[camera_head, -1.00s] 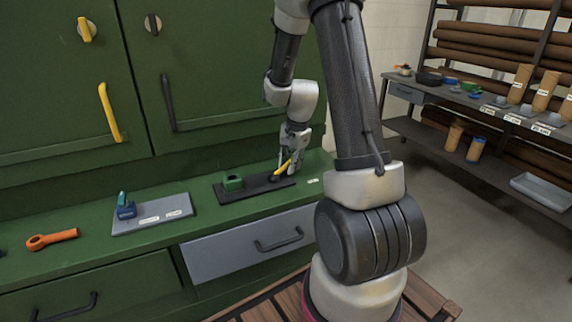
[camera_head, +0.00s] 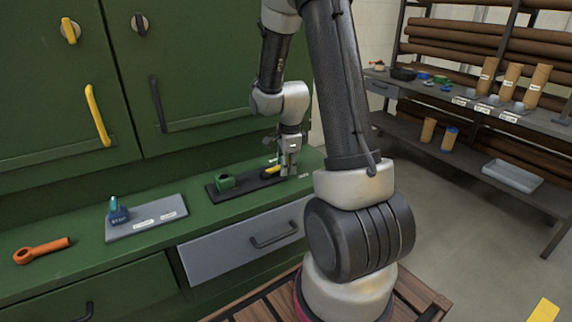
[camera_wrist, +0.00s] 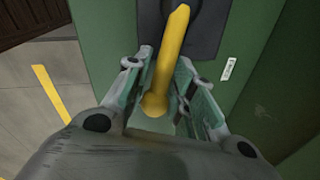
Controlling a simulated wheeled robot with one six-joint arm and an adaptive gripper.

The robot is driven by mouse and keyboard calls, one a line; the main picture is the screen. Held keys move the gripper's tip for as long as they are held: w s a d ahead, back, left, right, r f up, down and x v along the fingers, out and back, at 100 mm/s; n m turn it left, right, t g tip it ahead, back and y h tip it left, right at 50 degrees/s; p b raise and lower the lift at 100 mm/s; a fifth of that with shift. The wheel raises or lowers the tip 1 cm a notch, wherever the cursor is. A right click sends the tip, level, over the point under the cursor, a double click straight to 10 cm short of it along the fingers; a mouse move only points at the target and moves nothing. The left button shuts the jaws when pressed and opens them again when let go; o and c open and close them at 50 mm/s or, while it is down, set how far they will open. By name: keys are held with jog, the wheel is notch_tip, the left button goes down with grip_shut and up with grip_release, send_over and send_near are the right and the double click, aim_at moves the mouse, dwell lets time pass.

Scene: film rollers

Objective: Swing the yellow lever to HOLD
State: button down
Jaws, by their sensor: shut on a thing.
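The yellow lever (camera_head: 272,170) sits on a black plate (camera_head: 248,187) on the green bench. In the head view it points right from its pivot, and its outer end is at my gripper (camera_head: 289,170). In the wrist view the lever (camera_wrist: 172,50) runs between the two fingers of my gripper (camera_wrist: 160,85), which are shut on its knob end. A small white label (camera_wrist: 228,69) lies on the bench beside the plate; its word is too small to read.
A green block (camera_head: 225,181) stands at the plate's left end. A grey board (camera_head: 147,222) with a blue part and an orange tool (camera_head: 42,250) lie further left. A grey drawer (camera_head: 240,246) is below the bench edge. The shelf at right stands apart.

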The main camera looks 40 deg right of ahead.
dwell(0.4)
jog(key=c, duration=1.4)
grip_release()
jog(key=shift+r, duration=0.1)
jog(key=r, duration=0.4)
jog(key=s+r, duration=0.1)
jog(key=r, duration=0.2)
jog(key=s+r, duration=0.1)
jog(key=r, duration=0.3)
jog(key=shift+a+r, duration=0.35)
